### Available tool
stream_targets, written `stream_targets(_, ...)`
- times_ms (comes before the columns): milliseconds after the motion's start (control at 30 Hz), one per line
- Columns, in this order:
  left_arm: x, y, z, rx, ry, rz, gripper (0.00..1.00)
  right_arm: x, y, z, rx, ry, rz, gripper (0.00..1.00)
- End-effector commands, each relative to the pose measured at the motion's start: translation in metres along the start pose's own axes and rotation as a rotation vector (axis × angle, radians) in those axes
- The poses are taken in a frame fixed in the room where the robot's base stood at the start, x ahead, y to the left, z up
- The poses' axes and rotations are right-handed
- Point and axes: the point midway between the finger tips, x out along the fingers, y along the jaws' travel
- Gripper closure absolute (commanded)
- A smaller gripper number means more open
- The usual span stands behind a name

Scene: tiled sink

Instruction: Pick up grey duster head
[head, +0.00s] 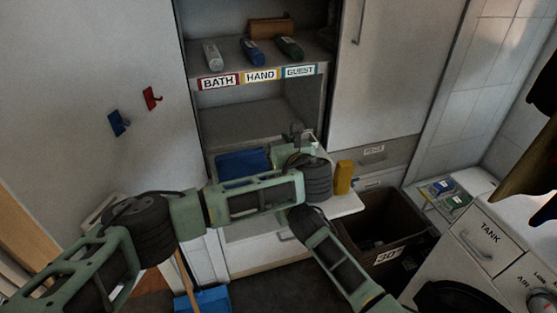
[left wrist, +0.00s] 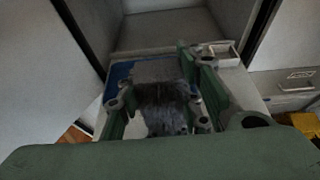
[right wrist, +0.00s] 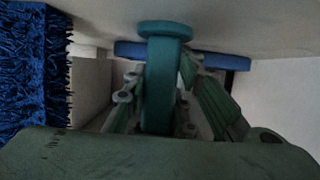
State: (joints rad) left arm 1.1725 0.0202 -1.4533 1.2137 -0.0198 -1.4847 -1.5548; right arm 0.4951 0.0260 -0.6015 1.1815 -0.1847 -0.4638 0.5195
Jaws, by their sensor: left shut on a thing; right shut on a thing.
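The grey duster head (left wrist: 165,108) is a fuzzy grey piece, seen between the fingers of my left gripper (left wrist: 160,100) in the left wrist view. The left gripper is shut on it, above a pull-out shelf by the blue tray. In the head view the left gripper (head: 297,138) is small and partly behind my wrist. My right gripper (right wrist: 160,105) is shut on a teal handle-like piece (right wrist: 160,75) with a rounded top, in the right wrist view. In the head view the right gripper is hidden behind my left arm.
A blue tray (head: 238,164) lies on the pull-out shelf (head: 346,205), with a yellow object (head: 343,178) at its right. A brown bin (head: 385,225) stands to the right. Shelves with bottles are above. Blue fringe (right wrist: 35,75) hangs left of my right gripper.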

Motion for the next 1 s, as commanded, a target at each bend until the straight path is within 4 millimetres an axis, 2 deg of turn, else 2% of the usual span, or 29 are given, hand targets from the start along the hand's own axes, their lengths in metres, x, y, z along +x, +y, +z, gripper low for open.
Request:
stream_targets(267, -0.002, 0.0, 0.004, -0.001, 0.0, 0.001, 0.92, 0.0, 0.001, 0.001, 0.0, -0.003, 0.001, 1.0)
stream_targets(367, -0.006, 0.0, 0.017, -0.001, -0.002, 0.001, 0.92, 0.0, 0.001, 0.001, 0.0, -0.003, 0.001, 1.0)
stream_targets(700, -0.032, -0.001, 0.077, -0.002, -0.002, -0.001, 0.92, 0.0, 0.001, 0.002, 0.0, -0.003, 0.001, 1.0)
stream_targets(833, -0.037, -0.001, 0.089, 0.001, -0.001, 0.0, 0.92, 0.0, 0.001, 0.002, 0.0, -0.003, 0.001, 1.0)
stream_targets(1000, -0.039, -0.001, 0.093, 0.0, 0.0, 0.0, 0.92, 0.0, 0.0, 0.002, 0.0, -0.003, 0.001, 1.0)
